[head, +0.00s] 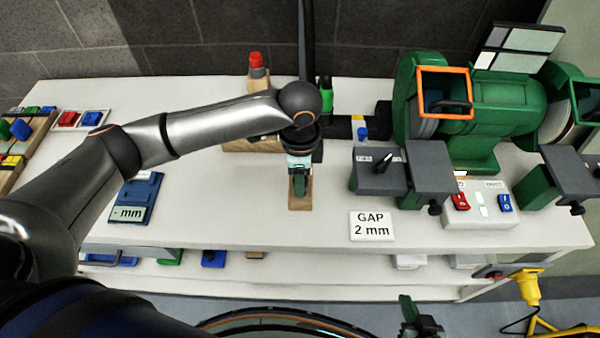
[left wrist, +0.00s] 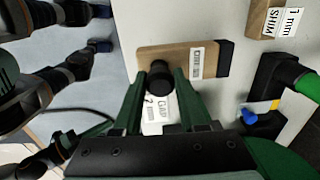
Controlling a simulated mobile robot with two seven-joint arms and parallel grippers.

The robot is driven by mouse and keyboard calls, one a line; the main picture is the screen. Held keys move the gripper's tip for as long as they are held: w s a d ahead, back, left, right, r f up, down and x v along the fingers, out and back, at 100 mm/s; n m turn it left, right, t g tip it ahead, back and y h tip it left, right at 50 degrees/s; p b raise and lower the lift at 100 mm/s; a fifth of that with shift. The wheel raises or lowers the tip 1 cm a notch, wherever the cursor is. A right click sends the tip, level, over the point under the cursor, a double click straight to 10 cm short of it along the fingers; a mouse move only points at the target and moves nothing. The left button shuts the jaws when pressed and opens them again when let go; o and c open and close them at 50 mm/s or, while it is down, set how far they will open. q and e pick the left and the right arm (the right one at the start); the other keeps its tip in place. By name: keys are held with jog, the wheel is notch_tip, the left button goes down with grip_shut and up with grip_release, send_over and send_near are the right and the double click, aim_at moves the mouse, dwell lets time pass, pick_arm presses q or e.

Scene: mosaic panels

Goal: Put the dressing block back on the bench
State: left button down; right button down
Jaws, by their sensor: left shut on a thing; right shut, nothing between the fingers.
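The dressing block is a flat wooden block (left wrist: 150,60) with a dark end and a printed label in the left wrist view. A dark round knob on it sits between the fingers. My left gripper (head: 299,180) is shut on it from above. In the head view a strip of the dressing block (head: 300,201) shows below the fingers, over the white bench top (head: 250,220); I cannot tell whether it touches the bench. My right gripper (head: 417,322) is low at the bottom edge of the head view, in front of the bench, shut and empty.
A green bench grinder (head: 495,110) with grey tool rests stands at the right. A "GAP 2 mm" card (head: 371,226) lies right of the block. A blue "mm" gauge (head: 137,198) lies left. A wooden block with a red-topped item stands behind. Bench around the block is mostly clear.

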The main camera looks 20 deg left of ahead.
aim_at(300, 199)
pick_arm(q)
notch_tip(300, 199, down, 4)
jog(key=shift+f+b, duration=0.2)
jog(key=shift+b, duration=0.25)
jog(key=shift+f+b, duration=0.5)
jog(key=shift+f, duration=1.05)
jog(key=shift+f, duration=0.3)
jog(key=shift+c, duration=1.9)
grip_release()
notch_tip(300, 199, up, 12)
jog(key=shift+s+d+r, duration=0.1)
jog(key=shift+s+r, duration=0.05)
jog(key=shift+r, duration=0.1)
